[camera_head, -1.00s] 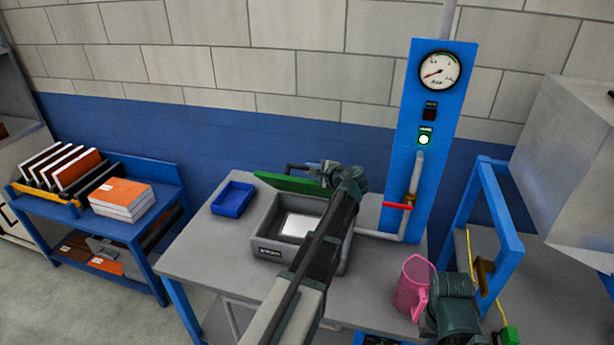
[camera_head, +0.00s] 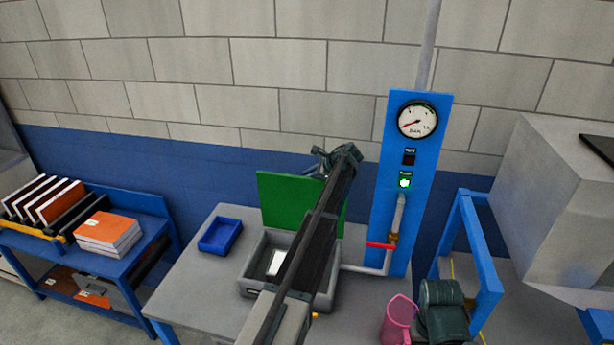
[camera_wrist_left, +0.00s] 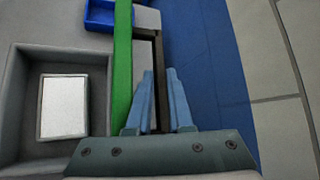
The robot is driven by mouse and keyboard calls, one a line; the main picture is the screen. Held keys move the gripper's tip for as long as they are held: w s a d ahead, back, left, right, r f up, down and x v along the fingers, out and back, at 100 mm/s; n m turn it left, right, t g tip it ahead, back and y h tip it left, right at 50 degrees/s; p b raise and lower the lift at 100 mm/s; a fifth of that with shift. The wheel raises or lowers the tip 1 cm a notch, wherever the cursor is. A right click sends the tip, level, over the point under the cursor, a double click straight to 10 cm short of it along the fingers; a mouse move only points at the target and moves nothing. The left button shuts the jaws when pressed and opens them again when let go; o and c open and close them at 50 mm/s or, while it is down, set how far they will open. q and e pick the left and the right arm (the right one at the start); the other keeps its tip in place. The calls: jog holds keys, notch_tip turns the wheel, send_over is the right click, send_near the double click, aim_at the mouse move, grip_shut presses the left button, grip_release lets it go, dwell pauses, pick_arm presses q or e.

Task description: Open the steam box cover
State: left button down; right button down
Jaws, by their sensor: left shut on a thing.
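The steam box (camera_head: 253,262) is a grey open-topped box on the grey table. Its green cover (camera_head: 285,203) stands roughly upright at the back edge, its broad face showing in the head view. In the left wrist view the cover (camera_wrist_left: 123,70) is a thin green strip seen edge-on, beside the open box (camera_wrist_left: 18,100). My left gripper (camera_head: 325,163) is at the cover's upper right. Its blue fingers (camera_wrist_left: 155,95) are shut on the dark handle bar (camera_wrist_left: 158,58) behind the cover. My left forearm hides the box's right part.
A white block (camera_head: 275,262) lies inside the box. A blue tray (camera_head: 219,236) is left of it. The blue gauge panel (camera_head: 410,175), with a red-handled valve (camera_head: 381,246), stands to the right.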

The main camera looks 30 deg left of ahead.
pick_arm(q)
jog(key=shift+w, duration=0.5)
pick_arm(e)
jog(key=shift+w, duration=0.35)
pick_arm(q)
jog(key=shift+a+r, duration=0.1)
pick_arm(e)
jog(key=shift+a, duration=0.1)
pick_arm(q)
jog(key=c, duration=0.8)
grip_release()
jog(key=shift+c, duration=0.2)
jog(key=shift+s, duration=0.1)
pick_arm(e)
jog(key=shift+s, duration=0.1)
pick_arm(q)
jog(key=shift+d, duration=0.2)
jog(key=shift+d+r+p, duration=0.3)
jog(key=shift+r+p, duration=0.15)
jog(key=shift+p, duration=0.15)
jog(key=p+v, duration=0.4)
jog(key=v, duration=0.2)
jog(key=shift+s+r, duration=0.1)
jog(key=shift+s, duration=0.1)
jog(key=shift+d, duration=0.2)
pick_arm(e)
notch_tip(320, 180, up, 5)
